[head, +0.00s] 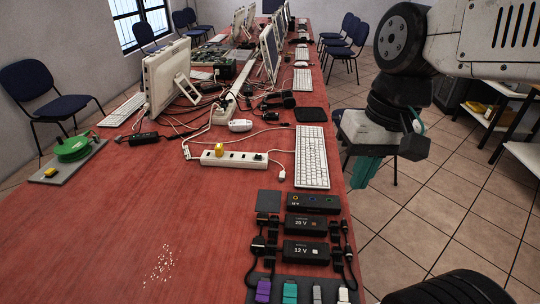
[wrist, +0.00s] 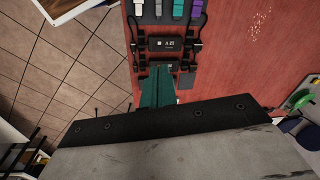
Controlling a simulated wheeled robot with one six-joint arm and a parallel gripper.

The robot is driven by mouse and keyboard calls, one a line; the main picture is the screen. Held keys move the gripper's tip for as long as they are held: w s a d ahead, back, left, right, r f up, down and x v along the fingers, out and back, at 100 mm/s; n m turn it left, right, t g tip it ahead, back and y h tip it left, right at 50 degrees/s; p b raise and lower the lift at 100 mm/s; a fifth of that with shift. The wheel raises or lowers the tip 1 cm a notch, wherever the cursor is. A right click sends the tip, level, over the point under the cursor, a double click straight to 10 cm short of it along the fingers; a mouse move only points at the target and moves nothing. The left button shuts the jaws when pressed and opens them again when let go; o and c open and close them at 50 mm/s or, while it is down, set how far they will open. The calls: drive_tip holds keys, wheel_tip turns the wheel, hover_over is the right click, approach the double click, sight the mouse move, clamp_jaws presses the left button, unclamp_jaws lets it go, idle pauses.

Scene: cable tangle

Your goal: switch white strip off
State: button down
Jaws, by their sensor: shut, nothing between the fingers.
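A white power strip (head: 236,160) lies on the red table, left of the white keyboard. A yellow plug (head: 219,150) sits near its left part and a dark plug (head: 258,157) near its right end. The strip's switch is too small to make out. My gripper (head: 363,174) has teal fingers and hangs to the right of the table edge in the head view, well apart from the strip. Its fingers show shut and empty in the wrist view (wrist: 157,90). I cannot clearly make out the strip in the wrist view.
A white keyboard (head: 312,157) lies right of the strip. Black boxes marked 25 V (head: 306,225) and 12 V (head: 306,251) lie nearer, with cables. A green reel (head: 73,148) and monitor (head: 167,77) stand left. The table's front left is mostly clear.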

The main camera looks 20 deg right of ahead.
drive_tip(key=w+f+m+y, duration=0.3)
drive_tip(key=w+m+y, duration=0.15)
drive_tip(key=w, duration=0.85)
drive_tip(key=w+f+m+y, duration=0.35)
drive_tip(key=w+m, duration=0.25)
drive_tip(key=w, duration=0.6)
drive_tip(key=w+d+f+m+t+y, duration=0.1)
drive_tip(key=w+d+f+m, duration=0.2)
drive_tip(key=w+f, duration=0.2)
drive_tip(key=w+d+f+m+t+y, duration=0.1)
drive_tip(key=w+d+f+m+t, duration=0.1)
drive_tip(key=w+d+f+m, duration=0.2)
drive_tip(key=w+d+f+m+t+y, duration=0.1)
drive_tip(key=w+d+f+m, duration=0.2)
drive_tip(key=w+f, duration=0.5)
drive_tip(key=shift+d+f+m+t, duration=0.15)
drive_tip(key=shift+d+f, duration=0.05)
drive_tip(key=shift+f, duration=0.55)
drive_tip(key=shift+d+f+m+t, duration=0.1)
drive_tip(key=shift+d+f+t, duration=0.1)
drive_tip(key=shift+f, duration=0.5)
